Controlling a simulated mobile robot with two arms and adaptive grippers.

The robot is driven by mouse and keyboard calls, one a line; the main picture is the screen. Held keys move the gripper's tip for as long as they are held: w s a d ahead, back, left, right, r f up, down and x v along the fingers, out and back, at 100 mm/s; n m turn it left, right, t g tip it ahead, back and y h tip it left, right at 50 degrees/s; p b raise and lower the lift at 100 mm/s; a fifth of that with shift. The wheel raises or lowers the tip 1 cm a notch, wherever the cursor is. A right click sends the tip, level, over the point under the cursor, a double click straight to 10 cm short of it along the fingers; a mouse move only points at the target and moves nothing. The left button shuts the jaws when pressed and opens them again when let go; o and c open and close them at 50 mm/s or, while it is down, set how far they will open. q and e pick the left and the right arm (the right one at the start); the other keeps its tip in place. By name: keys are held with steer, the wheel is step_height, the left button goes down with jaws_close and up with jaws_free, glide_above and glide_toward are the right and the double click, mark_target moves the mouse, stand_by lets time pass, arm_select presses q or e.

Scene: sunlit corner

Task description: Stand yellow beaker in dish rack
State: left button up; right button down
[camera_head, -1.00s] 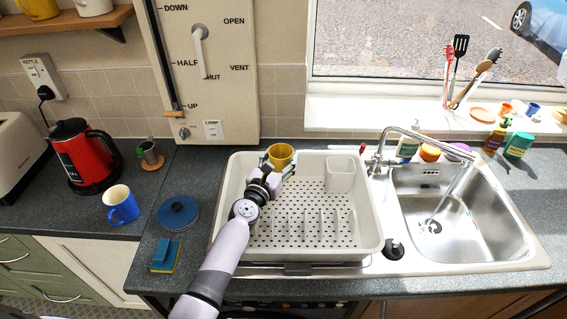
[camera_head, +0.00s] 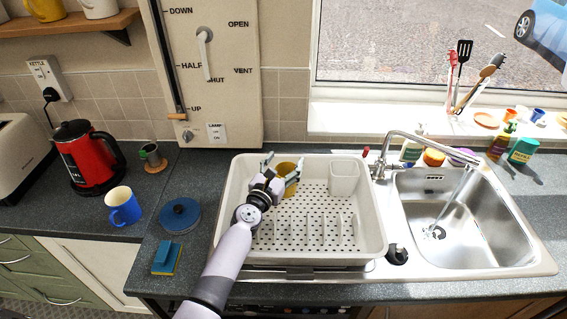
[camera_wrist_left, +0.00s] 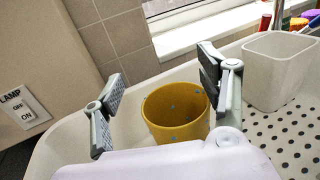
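The yellow beaker (camera_head: 286,168) is in the back left part of the white dish rack (camera_head: 372,225), partly hidden behind my left gripper in the head view. In the left wrist view the beaker (camera_wrist_left: 172,118) looks upright, mouth up, with small teal marks inside. My left gripper (camera_head: 281,170) is open, with its fingers on either side of the beaker. In the wrist view a clear gap shows between the left finger and the beaker; the right finger (camera_wrist_left: 222,85) overlaps its edge, and I cannot tell if it touches. The beaker's base is hidden. My right gripper is not in view.
A white cutlery cup (camera_head: 344,180) stands in the rack's back right corner. The sink with running tap (camera_head: 400,145) is to the right. The rack's front and middle are free.

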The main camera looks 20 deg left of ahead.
arm_select(q)
steer(key=shift+o, duration=0.6)
steer(key=shift+s+d+f, duration=0.1)
steer(key=shift+s+f, duration=0.05)
steer(key=shift+f, duration=0.25)
steer(key=shift+r+p, duration=0.3)
steer(key=s+a+r, duration=0.1)
steer(key=s, duration=1)
steer(key=shift+s+a+p, duration=0.25)
steer(key=shift+s+p, duration=0.05)
steer(key=shift+p, duration=0.1)
